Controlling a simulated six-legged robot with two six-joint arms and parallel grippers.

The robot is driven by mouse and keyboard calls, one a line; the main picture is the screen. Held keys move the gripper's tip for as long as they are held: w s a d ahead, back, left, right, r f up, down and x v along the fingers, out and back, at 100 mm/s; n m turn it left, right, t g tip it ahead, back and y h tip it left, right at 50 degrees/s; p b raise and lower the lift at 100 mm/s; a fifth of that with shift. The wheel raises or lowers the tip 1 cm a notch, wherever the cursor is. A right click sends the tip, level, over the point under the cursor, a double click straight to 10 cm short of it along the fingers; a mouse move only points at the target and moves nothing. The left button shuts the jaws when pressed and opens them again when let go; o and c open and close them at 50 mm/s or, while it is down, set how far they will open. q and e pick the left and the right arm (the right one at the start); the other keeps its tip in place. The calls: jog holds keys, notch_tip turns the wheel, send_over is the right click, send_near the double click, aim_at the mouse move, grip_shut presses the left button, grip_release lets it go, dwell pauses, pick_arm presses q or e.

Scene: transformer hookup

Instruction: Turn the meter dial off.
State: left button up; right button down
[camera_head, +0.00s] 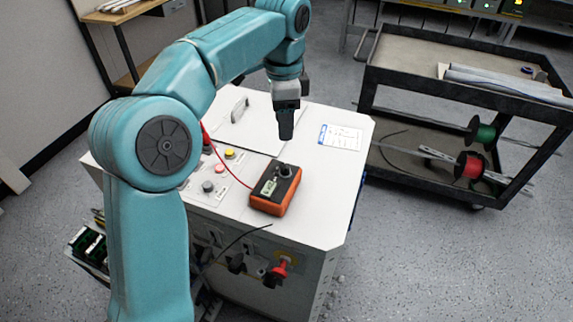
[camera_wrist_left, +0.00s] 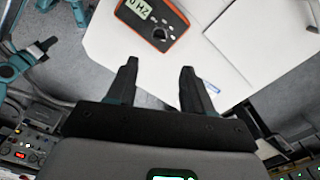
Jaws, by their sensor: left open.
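The orange and black meter (camera_head: 274,190) lies on the white cabinet top (camera_head: 325,205). Its round black dial (camera_head: 285,170) is at its far end, and its small display is lit. In the left wrist view the meter (camera_wrist_left: 179,17) is at the top, with its dial (camera_wrist_left: 160,34) showing and the display reading "0 HZ". My left gripper (camera_head: 286,138) is above the cabinet just beyond the meter, apart from it. In the left wrist view its two fingers (camera_wrist_left: 157,85) are spread with nothing between them. My right gripper is not in view.
A button panel (camera_head: 208,186) with red, yellow and grey buttons lies left of the meter, and a red lead runs by it. A label sheet (camera_head: 340,138) lies to the right. A dark cart (camera_head: 415,88) with cable spools stands at the right. Open floor lies at the front right.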

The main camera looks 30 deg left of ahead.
aim_at(285, 166)
pick_arm(q)
jog(key=f+b, duration=0.1)
jog(key=f, duration=0.5)
jog(key=f+b, duration=0.1)
jog(key=f, duration=0.5)
jog(key=shift+w+d+f, duration=0.1)
jog(key=shift+d+f, duration=0.1)
jog(key=shift+f, duration=0.25)
jog(key=shift+f, duration=0.1)
jog(key=shift+c, duration=0.9)
grip_shut()
